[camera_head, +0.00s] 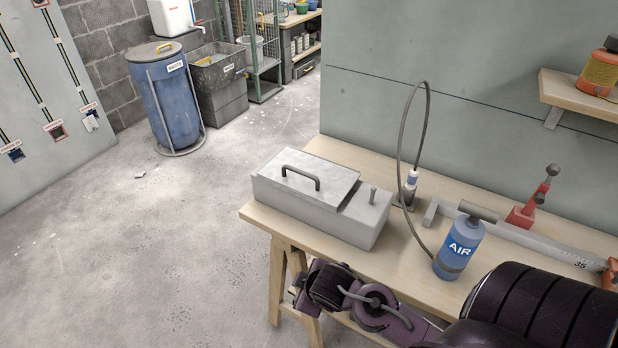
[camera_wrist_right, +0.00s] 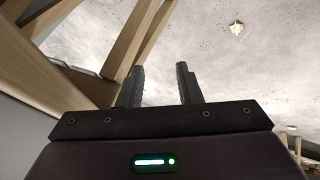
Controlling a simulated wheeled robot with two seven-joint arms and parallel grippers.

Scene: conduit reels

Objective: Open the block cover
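A grey metal block (camera_head: 335,220) sits on the wooden workbench near its left end. Its flat cover (camera_head: 308,180) lies closed over the left and middle part of the top, with a dark arched handle (camera_head: 300,176) on it. A short upright peg (camera_head: 373,194) stands on the block's right end. My right gripper (camera_wrist_right: 160,70) is open and empty in the wrist view, with floor between its fingers. In the head view my right arm is in front of the bench, below and apart from the block. My left gripper is in neither view.
A grey measuring bar (camera_head: 520,240) and red clamp (camera_head: 530,205) lie further right. A bench leg (camera_wrist_right: 100,60) is close left of my right gripper.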

